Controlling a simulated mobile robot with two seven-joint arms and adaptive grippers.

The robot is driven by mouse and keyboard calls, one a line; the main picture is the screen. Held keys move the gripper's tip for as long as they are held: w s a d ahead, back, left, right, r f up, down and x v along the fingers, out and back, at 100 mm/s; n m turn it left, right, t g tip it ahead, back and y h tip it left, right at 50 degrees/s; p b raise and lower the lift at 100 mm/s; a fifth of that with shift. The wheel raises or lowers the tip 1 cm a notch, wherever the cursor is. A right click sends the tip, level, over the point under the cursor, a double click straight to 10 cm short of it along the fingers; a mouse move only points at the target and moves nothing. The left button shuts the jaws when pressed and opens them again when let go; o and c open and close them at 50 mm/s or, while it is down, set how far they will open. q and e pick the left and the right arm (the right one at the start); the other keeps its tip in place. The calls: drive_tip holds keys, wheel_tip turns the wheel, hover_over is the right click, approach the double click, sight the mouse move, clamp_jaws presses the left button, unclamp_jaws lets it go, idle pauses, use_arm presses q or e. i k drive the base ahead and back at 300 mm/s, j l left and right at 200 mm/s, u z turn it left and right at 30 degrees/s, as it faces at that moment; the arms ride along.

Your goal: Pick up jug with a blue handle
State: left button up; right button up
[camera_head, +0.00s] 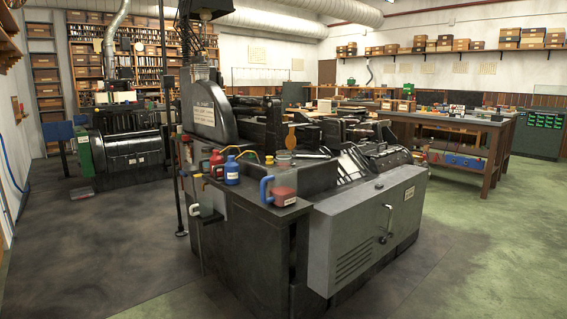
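A pale, see-through jug (285,181) with a thick blue handle (265,189) stands upright near the front corner of a dark bench top (243,198) at the side of the large machine. The handle is on the jug's left side, and its lower part shows a red label or red contents; I cannot tell which. Neither of my grippers is in view, and nothing touches the jug.
Another jug (205,197) is at the bench's left side. A grey cabinet (371,232) adjoins on the right. The floor in front and left is clear.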

sight(282, 181)
drive_tip(key=i+l, duration=0.15)
drive_tip(key=l, duration=0.3)
drive_tip(key=i+l+u, duration=0.1)
drive_tip(key=l, duration=0.3)
drive_tip(key=i+l, duration=0.2)
drive_tip(key=l, duration=0.25)
drive_tip(key=i+l+u, duration=0.1)
drive_tip(key=l, duration=0.35)
drive_tip(key=i+l, duration=0.15)
drive_tip(key=l, duration=0.3)
drive_tip(key=i+l+u, duration=0.1)
drive_tip(key=l, duration=0.35)
